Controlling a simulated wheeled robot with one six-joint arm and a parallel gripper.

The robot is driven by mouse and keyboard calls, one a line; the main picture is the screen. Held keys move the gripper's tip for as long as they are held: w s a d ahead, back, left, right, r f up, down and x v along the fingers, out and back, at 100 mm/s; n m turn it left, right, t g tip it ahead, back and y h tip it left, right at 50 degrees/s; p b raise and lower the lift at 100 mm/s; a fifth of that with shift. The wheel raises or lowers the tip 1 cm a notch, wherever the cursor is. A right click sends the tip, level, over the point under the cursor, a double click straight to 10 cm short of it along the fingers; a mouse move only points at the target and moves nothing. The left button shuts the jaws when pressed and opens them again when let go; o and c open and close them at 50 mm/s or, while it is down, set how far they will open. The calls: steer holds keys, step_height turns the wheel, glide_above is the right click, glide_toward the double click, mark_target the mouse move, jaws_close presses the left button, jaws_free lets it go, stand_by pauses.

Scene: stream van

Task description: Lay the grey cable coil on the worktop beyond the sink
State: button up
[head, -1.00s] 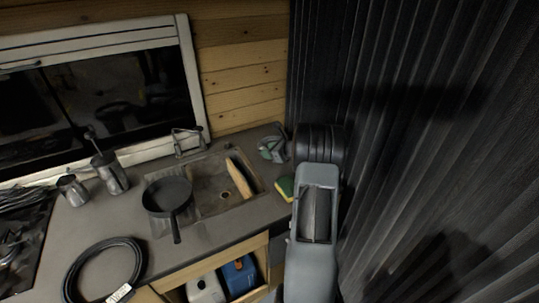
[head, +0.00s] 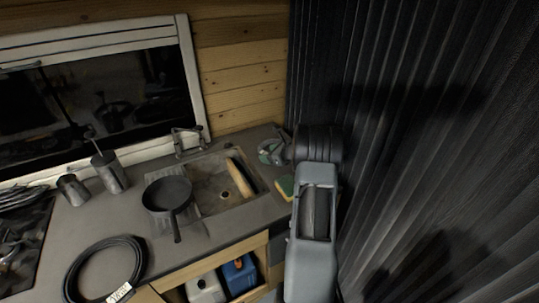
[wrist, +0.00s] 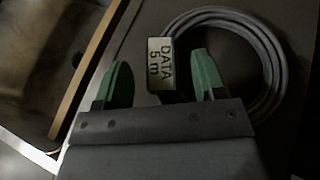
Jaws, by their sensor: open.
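The grey cable coil (wrist: 275,60) lies on the dark worktop in the wrist view, with a pale tag (wrist: 161,62) reading "DATA 5 m". My gripper (wrist: 155,85) is open, its two green fingers apart with the tag between them; I cannot tell whether either touches the coil. In the head view my gripper (head: 270,152) is at the right end of the worktop (head: 235,240), beyond the sink (head: 212,188), mostly hidden by my own arm. The coil is barely visible there. Part of the sink also shows in the wrist view (wrist: 40,50).
A pan (head: 167,193) sits over the sink's left side and a wooden board (head: 240,177) leans in it. A sponge (head: 285,187) lies right of the sink. A black coil (head: 75,270), metal jugs (head: 110,172) and a hob stand left. A dark curtain (head: 430,130) closes the right.

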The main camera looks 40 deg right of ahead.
steer(key=b+v, duration=0.1)
steer(key=v, duration=1)
steer(key=shift+b, duration=0.3)
steer(key=s+a+r+n+g+y, duration=0.1)
steer(key=s+a+r+n+g, duration=0.15)
steer(key=a+n, duration=0.65)
steer(key=s+a+r+n+g+y, duration=0.1)
steer(key=a+r+n+g, duration=0.3)
steer(key=a, duration=0.9)
steer(key=s+a+n+h, duration=0.2)
steer(key=s+a+n, duration=0.3)
steer(key=s+n, duration=0.2)
steer(key=s+a+n+g+h, duration=0.1)
steer(key=s+a+n+h, duration=0.2)
steer(key=n, duration=0.8)
steer(key=shift+s+a+r+n, duration=0.25)
steer(key=shift+s+a, duration=0.95)
steer(key=shift+s, duration=0.85)
steer(key=shift+c, duration=0.3)
